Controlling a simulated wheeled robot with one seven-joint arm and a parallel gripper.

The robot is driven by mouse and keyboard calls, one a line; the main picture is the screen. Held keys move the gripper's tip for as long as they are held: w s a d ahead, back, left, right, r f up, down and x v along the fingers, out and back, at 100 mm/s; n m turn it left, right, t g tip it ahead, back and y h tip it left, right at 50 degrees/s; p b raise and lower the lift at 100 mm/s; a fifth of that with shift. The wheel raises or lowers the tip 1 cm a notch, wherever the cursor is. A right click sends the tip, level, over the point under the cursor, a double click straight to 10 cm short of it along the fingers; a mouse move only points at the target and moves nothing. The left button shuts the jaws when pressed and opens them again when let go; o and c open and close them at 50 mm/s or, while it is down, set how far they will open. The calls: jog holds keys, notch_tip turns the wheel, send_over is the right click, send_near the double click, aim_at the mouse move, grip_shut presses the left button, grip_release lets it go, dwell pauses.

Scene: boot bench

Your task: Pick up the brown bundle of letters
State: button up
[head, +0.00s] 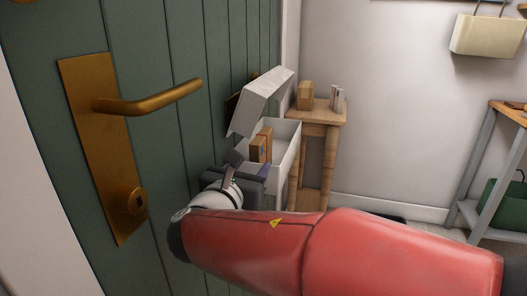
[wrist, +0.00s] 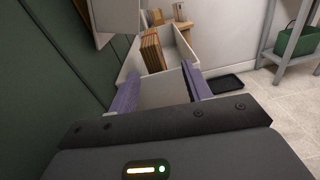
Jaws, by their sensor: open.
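The brown bundle of letters (head: 261,147) stands upright inside a white open-topped box (head: 287,150) beside the green door. In the wrist view the bundle (wrist: 152,50) shows as several brown upright edges near the left side of the box (wrist: 187,47). My gripper (wrist: 161,70) is open and empty, its two purple fingers apart on the near side of the box, short of the bundle. In the head view my gripper (head: 250,170) is partly hidden by my own arm, just in front of the box.
The box's white lid (head: 263,98) is tilted up above it. The green door has a brass handle (head: 150,96) at left. A wooden stand (head: 318,118) behind holds a brown block (head: 306,94) and pale upright papers (head: 338,98). A shelf with a green bag (wrist: 298,40) stands right.

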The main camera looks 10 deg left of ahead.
aim_at(254, 152)
jog(key=shift+w+a+r+n, duration=0.1)
jog(key=shift+w+a+n, duration=0.1)
jog(key=shift+w+a, duration=0.25)
jog(key=shift+w+a+r+n, duration=0.1)
jog(key=shift+w+a+n, duration=0.15)
jog(key=shift+w, duration=0.3)
jog(key=w, duration=0.2)
jog(key=w+d, duration=0.1)
jog(key=w, duration=0.1)
jog(key=w+p, duration=0.1)
jog(key=w, duration=0.1)
jog(key=shift+w+d, duration=0.25)
jog(key=shift+d, duration=0.1)
grip_shut()
